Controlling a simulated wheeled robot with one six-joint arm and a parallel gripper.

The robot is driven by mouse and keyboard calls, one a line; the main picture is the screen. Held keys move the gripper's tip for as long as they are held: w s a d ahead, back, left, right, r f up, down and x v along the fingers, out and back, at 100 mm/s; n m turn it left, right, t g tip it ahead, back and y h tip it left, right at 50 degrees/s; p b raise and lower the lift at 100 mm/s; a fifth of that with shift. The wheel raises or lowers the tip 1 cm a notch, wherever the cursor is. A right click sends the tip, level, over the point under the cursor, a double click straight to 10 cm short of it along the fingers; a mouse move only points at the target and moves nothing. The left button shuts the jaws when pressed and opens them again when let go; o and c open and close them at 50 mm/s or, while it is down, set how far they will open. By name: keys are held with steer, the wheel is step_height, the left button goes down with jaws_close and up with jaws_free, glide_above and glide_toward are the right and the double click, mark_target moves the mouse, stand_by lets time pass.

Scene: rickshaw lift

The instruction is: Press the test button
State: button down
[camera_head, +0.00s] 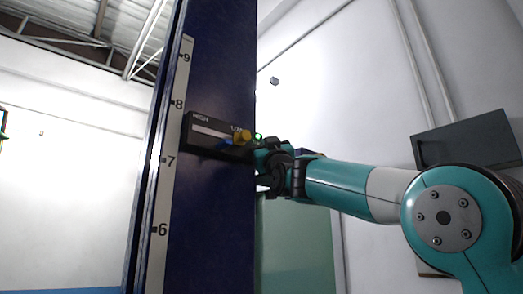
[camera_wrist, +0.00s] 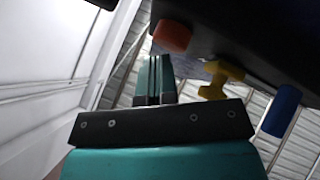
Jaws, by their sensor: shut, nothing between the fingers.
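A black control box (camera_head: 210,132) is mounted on the dark blue post. It carries a yellow knob (camera_head: 241,137) and a blue button (camera_head: 226,142), with a small green light (camera_head: 258,136) at its right end. In the wrist view the box (camera_wrist: 262,35) shows a red button (camera_wrist: 172,36), the yellow knob (camera_wrist: 215,80) and the blue button (camera_wrist: 282,110). I cannot read which button is the test button. My gripper (camera_head: 260,156) is shut and empty at the box's right end. Its closed fingers (camera_wrist: 154,75) appear just below the red button; contact cannot be told.
The tall blue post (camera_head: 217,220) bears a white number scale (camera_head: 168,150) on its left edge. A pale green cabinet (camera_head: 296,240) stands behind my arm. A dark grey panel (camera_head: 465,140) is on the right. White walls are behind.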

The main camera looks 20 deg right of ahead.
steer(key=shift+s+f, duration=0.1)
steer(key=shift+s+d+b, duration=0.25)
steer(key=shift+s+b, duration=0.45)
steer(key=shift+s+d+b, duration=0.2)
steer(key=shift+s+b, duration=0.4)
steer(key=shift+s, duration=0.2)
steer(key=shift+s+d+b, duration=0.2)
steer(key=shift+s+b, duration=0.35)
steer(key=shift+s, duration=0.3)
steer(key=shift+s+d+b, duration=0.2)
steer(key=shift+s+b, duration=0.4)
steer(key=shift+s, duration=0.2)
